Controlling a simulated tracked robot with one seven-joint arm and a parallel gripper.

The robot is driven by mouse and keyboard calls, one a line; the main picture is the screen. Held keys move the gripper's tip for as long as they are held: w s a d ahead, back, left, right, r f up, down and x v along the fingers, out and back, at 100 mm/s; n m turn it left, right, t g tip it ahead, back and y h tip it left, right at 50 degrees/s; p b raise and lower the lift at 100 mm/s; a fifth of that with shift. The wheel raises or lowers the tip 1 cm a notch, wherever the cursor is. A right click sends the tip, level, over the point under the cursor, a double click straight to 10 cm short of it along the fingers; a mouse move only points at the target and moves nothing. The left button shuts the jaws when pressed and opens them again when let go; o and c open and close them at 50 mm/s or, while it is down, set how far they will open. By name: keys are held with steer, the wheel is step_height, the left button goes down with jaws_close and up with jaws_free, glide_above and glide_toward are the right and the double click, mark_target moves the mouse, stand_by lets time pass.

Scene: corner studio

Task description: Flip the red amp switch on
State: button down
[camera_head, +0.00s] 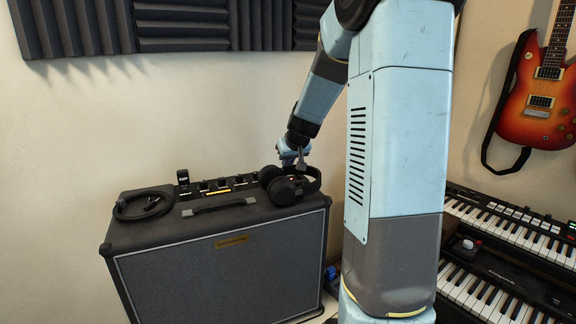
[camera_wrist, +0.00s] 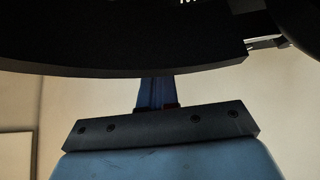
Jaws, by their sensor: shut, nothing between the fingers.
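The black guitar amp (camera_head: 222,264) stands at the lower left in the head view, with a row of knobs (camera_head: 222,184) along the back of its top. A small reddish spot (camera_head: 297,178) shows behind the headphones at the right end of that row; I cannot tell whether it is the red switch or how it is set. My gripper (camera_head: 300,164) points down just above the headphones and this end of the panel. In the wrist view my fingers (camera_wrist: 157,94) are together and empty, and their tips are hidden behind a large dark shape.
Black headphones (camera_head: 284,190) lie on the amp's right end, close below my gripper. A coiled black cable (camera_head: 142,205) lies on its left end. Keyboards (camera_head: 510,228) and a hanging guitar (camera_head: 540,95) are at the right. Foam panels (camera_head: 185,25) line the wall above.

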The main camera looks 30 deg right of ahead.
stand_by(0.3)
steer(key=r, duration=0.4)
steer(key=shift+s+r, duration=0.2)
steer(key=shift+s, duration=0.15)
steer(key=s+r, duration=0.1)
steer(key=s, duration=0.1)
steer(key=s+r, duration=0.2)
steer(key=s, duration=0.1)
steer(key=s+r, duration=0.2)
steer(key=shift+s+a+r, duration=0.2)
steer(key=shift+s+r, duration=0.05)
steer(key=shift+s, duration=0.15)
steer(key=s+a+r+g, duration=0.1)
steer(key=s+a+r, duration=0.1)
steer(key=s+a, duration=0.95)
steer(key=s+a+f, duration=0.2)
steer(key=s+a, duration=0.1)
steer(key=s, duration=1.2)
steer(key=shift+f+n+g, duration=0.2)
steer(key=shift+n+g, duration=0.1)
steer(key=shift+g, duration=0.1)
